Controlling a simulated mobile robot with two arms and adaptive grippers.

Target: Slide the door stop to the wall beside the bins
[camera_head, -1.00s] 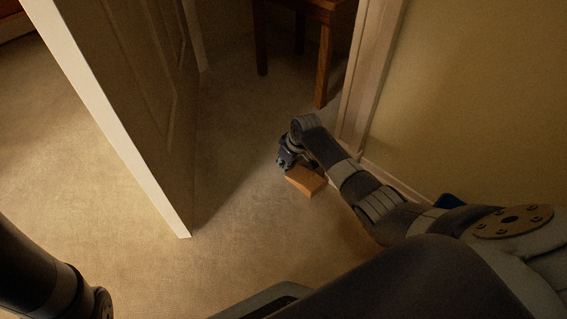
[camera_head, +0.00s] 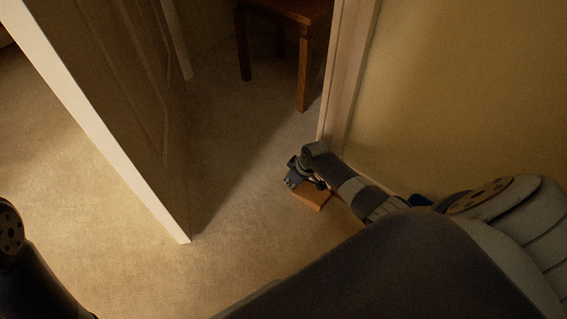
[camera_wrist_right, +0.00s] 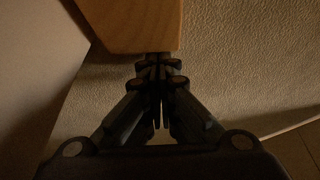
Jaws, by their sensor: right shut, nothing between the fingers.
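The door stop, a wooden block (camera_head: 314,199), lies on the carpet near the foot of the right wall, partly hidden under my right arm. My right gripper (camera_head: 291,182) is low at the block's far left side, shut and empty. In the right wrist view the block (camera_wrist_right: 131,24) is at the top, with the shut fingertips (camera_wrist_right: 158,62) at its edge; they look touching. My left gripper is out of view; only part of my left arm shows. No bins can be made out clearly.
An open white-edged door (camera_head: 130,165) stands at left. A door frame (camera_head: 345,80) and yellowish wall (camera_head: 465,100) are at right. A wooden table (camera_head: 295,12) stands beyond the doorway. A small dark blue thing (camera_head: 419,200) shows behind my arm. Carpet between door and block is clear.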

